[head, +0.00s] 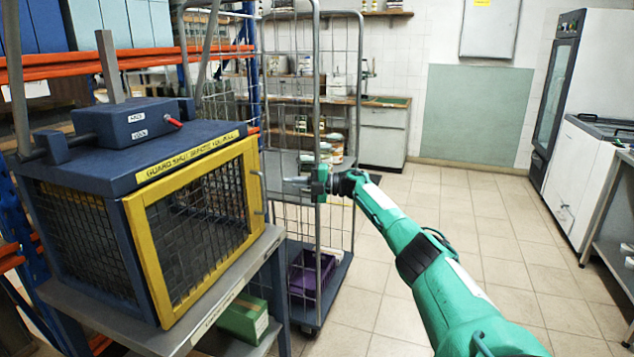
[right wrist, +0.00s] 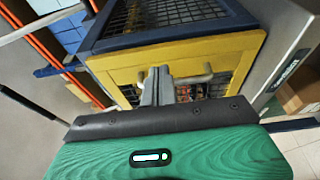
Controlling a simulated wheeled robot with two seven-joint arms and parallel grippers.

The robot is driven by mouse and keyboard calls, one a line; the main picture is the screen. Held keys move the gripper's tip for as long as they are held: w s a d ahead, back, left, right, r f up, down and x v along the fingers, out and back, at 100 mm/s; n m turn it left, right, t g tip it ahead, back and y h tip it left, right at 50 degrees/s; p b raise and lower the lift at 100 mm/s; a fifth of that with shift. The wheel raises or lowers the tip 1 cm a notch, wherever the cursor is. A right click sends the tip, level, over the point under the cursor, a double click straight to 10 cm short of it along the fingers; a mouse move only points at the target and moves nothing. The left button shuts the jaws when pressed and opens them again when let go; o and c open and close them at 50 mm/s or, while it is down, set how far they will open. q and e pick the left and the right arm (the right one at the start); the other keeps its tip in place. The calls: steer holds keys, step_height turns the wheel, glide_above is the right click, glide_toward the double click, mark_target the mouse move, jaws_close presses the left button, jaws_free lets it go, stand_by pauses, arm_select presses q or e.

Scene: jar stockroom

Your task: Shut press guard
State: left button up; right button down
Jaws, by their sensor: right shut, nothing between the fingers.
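The press (head: 62,170) is a dark blue box with mesh sides on a grey stand at the left of the head view. Its guard (head: 150,262) is a yellow-framed mesh door on the front; it looks flush with the box, though a small gap cannot be ruled out. A grey bar handle (head: 259,192) is on the guard's right edge. My right gripper (head: 288,182) is shut and empty, pointing at the handle, apparently just short of it. In the right wrist view the fingers (right wrist: 157,85) overlap the handle (right wrist: 192,79); contact cannot be told. My left gripper is out of view.
A wire roll cage (head: 318,90) stands right behind my right gripper, with a purple crate (head: 311,272) low in it. A green box (head: 243,318) sits below the press on the stand. The tiled floor at right is open.

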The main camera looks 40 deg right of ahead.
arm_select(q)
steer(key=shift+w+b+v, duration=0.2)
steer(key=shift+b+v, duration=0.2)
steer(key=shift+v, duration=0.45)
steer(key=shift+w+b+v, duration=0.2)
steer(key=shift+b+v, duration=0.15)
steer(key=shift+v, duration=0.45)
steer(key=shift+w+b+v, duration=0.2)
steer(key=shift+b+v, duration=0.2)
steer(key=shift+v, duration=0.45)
arm_select(e)
steer(key=s+d, duration=0.2)
steer(key=d, duration=0.4)
steer(key=shift+f, duration=0.4)
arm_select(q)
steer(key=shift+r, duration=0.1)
arm_select(e)
steer(key=shift+d, duration=0.1)
